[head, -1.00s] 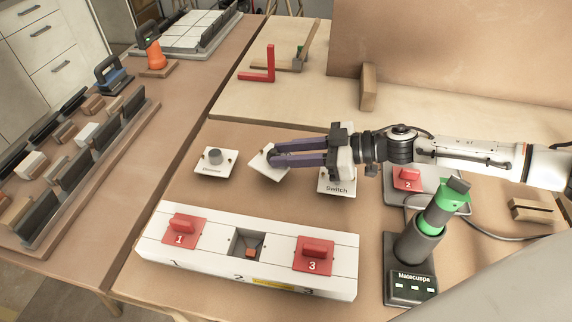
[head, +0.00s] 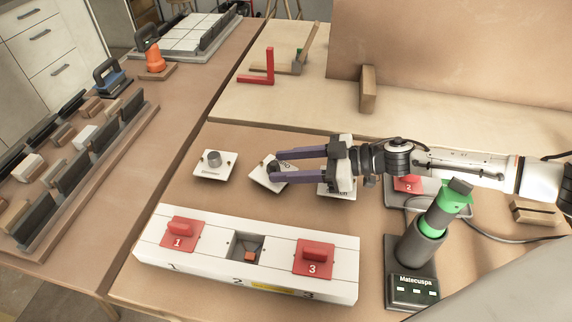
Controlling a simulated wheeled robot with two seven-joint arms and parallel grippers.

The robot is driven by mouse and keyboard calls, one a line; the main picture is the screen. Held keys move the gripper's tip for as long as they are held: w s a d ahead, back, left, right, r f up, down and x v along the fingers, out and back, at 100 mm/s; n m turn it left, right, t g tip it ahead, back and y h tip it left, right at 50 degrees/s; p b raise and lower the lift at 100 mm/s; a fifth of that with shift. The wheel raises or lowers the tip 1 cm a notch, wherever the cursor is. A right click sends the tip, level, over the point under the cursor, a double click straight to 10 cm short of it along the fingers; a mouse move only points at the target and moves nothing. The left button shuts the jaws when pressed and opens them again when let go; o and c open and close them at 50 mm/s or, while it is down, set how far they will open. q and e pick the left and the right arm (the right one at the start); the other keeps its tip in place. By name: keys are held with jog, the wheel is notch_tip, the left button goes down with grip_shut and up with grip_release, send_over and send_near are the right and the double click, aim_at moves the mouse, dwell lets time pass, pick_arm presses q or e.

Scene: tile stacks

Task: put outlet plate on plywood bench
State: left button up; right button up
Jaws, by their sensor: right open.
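A white square plate (head: 262,181) with a dark raised part lies in the middle of a row of three on the brown work surface. I take it for the outlet plate, but its label is mostly hidden by my right gripper. My right gripper (head: 275,168) comes in from the right and is open, its two purple fingers around the raised part. I cannot tell whether they touch it. The pale plywood bench (head: 285,110) lies behind the brown surface. My left gripper is not in view.
The dimmer plate (head: 215,172) lies left and the switch plate (head: 336,191) is partly hidden under my right gripper. A white panel (head: 205,258) with red plates 1 and 3 stands in front. A green-and-grey tool (head: 425,238) stands right. A red square (head: 269,72) and wooden block (head: 368,88) sit on the bench.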

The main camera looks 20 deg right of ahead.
jog(key=b+v, duration=0.1)
jog(key=v, duration=1)
jog(key=shift+s+d+r, duration=0.2)
jog(key=shift+d, duration=0.1)
